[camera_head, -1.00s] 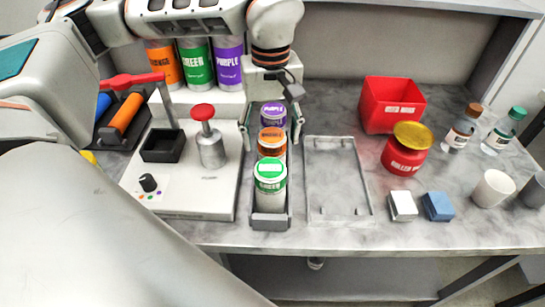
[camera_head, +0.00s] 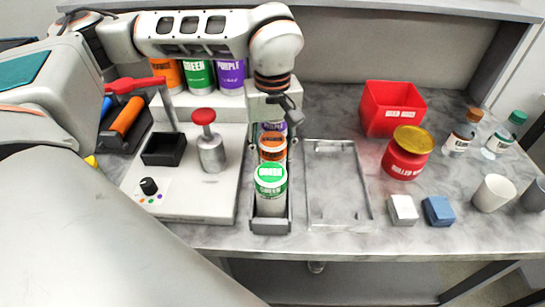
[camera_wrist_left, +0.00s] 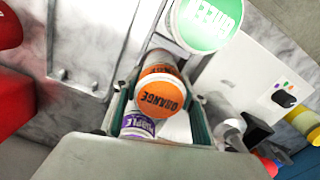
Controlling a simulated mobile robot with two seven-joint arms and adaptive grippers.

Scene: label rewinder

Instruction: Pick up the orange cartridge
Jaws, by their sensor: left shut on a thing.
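The orange cartridge (camera_head: 272,142) stands upright in a narrow grey holder (camera_head: 270,226), between the green-lidded cartridge (camera_head: 271,182) in front and the purple cartridge (camera_head: 273,126) behind. My left gripper (camera_head: 272,148) reaches down from above with one finger on each side of the orange cartridge and is shut on it. In the left wrist view, the orange lid (camera_wrist_left: 160,94) lies between my fingers (camera_wrist_left: 162,100), with the purple lid (camera_wrist_left: 137,126) nearer the palm and the green lid (camera_wrist_left: 208,20) beyond. The lower part of the cartridge is hidden. My right gripper is not in view.
A white machine base with a red-knobbed press (camera_head: 209,145) stands close left. An empty grey tray (camera_head: 338,215) lies right. A red bin (camera_head: 391,108), red jar (camera_head: 404,160), two small blocks, bottles and cups occupy the right side. Large labelled canisters (camera_head: 198,75) stand behind.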

